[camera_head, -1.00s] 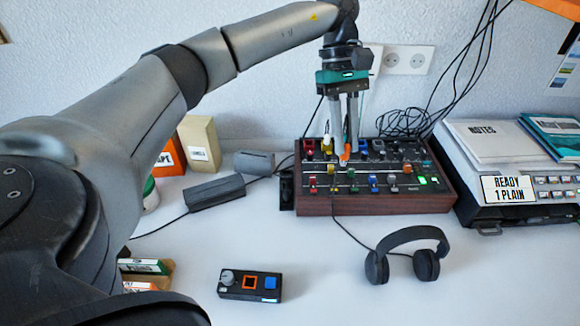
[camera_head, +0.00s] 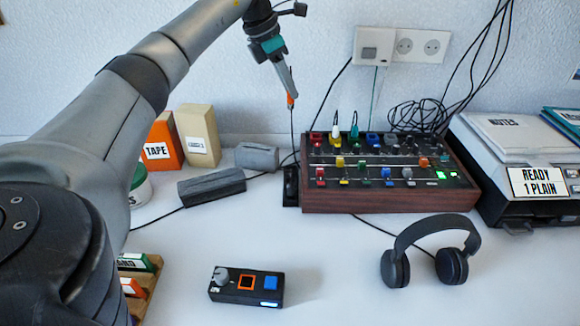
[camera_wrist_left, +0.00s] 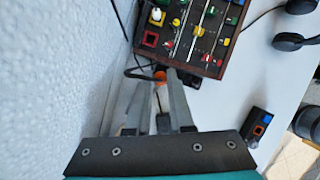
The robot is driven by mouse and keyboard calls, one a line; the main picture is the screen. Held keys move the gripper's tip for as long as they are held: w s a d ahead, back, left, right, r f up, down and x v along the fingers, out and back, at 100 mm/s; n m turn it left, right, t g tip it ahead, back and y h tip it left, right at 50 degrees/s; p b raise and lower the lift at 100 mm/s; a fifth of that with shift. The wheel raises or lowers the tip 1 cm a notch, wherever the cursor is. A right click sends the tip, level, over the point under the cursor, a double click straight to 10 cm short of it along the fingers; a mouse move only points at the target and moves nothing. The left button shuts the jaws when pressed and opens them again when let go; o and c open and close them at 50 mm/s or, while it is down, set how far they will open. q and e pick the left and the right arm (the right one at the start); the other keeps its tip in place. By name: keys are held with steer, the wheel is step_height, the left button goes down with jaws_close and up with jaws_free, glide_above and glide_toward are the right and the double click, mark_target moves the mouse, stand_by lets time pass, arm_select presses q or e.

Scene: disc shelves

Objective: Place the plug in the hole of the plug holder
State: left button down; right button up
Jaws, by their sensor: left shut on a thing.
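My left gripper (camera_head: 290,98) is shut on an orange plug (camera_head: 290,101), held in the air in front of the wall, above and left of the mixer. A thin dark line runs from the plug down toward a narrow black holder (camera_head: 290,188) standing against the mixer's left side. The holder's hole is too small to make out. The plug is apart from the holder. In the left wrist view, the orange plug (camera_wrist_left: 160,76) shows between the fingertips, beside the mixer's corner. My right gripper is not in view.
The wood-sided mixer (camera_head: 390,200) carries coloured knobs and several plugs with cables. Headphones (camera_head: 430,230), a small control box (camera_head: 246,286), grey blocks (camera_head: 212,187) and boxes (camera_head: 198,135) stand around. The wall with sockets (camera_head: 405,46) is close behind.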

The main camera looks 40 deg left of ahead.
arm_select(q)
steer(key=shift+f+b, duration=3.6)
steer(key=shift+f, duration=5.95)
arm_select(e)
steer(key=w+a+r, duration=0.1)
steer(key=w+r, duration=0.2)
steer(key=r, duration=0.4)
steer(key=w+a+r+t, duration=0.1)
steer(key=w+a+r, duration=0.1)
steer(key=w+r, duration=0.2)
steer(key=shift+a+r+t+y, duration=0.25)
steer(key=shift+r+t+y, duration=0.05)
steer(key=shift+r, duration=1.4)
arm_select(q)
steer(key=shift+f, duration=0.1)
steer(key=c, duration=1.3)
jaws_free()
steer(key=shift+f, duration=0.1)
steer(key=o, duration=0.5)
